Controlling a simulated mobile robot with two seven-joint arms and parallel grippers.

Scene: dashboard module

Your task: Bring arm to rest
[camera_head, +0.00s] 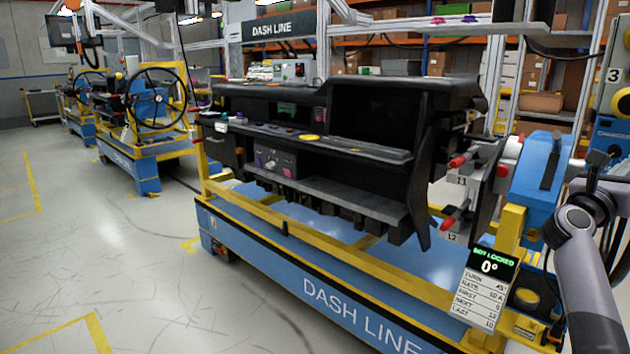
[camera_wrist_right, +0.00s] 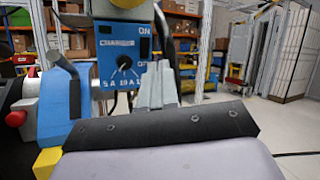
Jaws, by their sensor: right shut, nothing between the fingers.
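My right arm (camera_head: 590,270) comes up from the bottom right corner of the head view, in front of the cart's right end. It bends at a dark joint near the right edge. In the right wrist view my right gripper (camera_wrist_right: 157,82) points forward beyond its dark bolted mount. Its grey fingers are together with nothing between them. Behind it is the blue charger box (camera_wrist_right: 117,65) with a dial. I cannot tell the exact gap between fingers and box. My left gripper and arm are in neither view.
The black dashboard module (camera_head: 330,140) sits on the blue and yellow cart (camera_head: 290,270), beside my right arm. A blue bracket (camera_wrist_right: 62,100) with a red knob stands left of the gripper. Open floor (camera_head: 110,250) lies left.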

